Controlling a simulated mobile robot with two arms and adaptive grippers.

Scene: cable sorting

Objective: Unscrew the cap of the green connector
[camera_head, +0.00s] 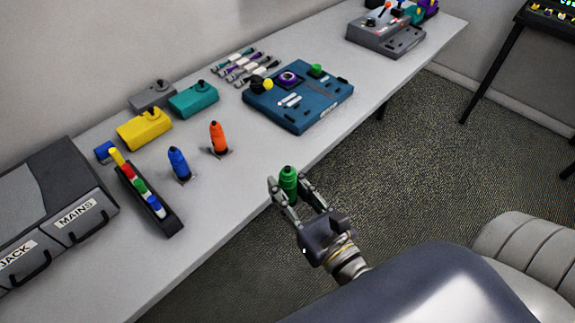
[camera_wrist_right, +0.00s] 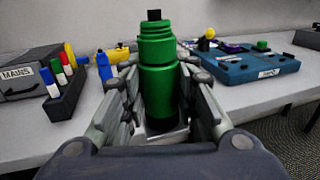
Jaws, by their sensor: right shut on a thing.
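The green connector (camera_head: 289,180) is upright between the fingers of my right gripper (camera_head: 289,193), which is shut on it at or just past the table's front edge. In the right wrist view the green connector (camera_wrist_right: 158,80) stands between the gripper fingers (camera_wrist_right: 160,105). It has a ridged upper part and a small black tip on top. I cannot tell whether the ridged part is the cap. The lower end is partly hidden by the gripper. My left gripper is not in view.
A blue connector (camera_head: 179,164) and an orange connector (camera_head: 218,138) stand on the table (camera_head: 235,190). A black holder (camera_head: 165,220) with coloured pieces lies left. A blue control box (camera_head: 318,112) is behind. A grey case (camera_head: 45,205) stands far left. The table's front middle is clear.

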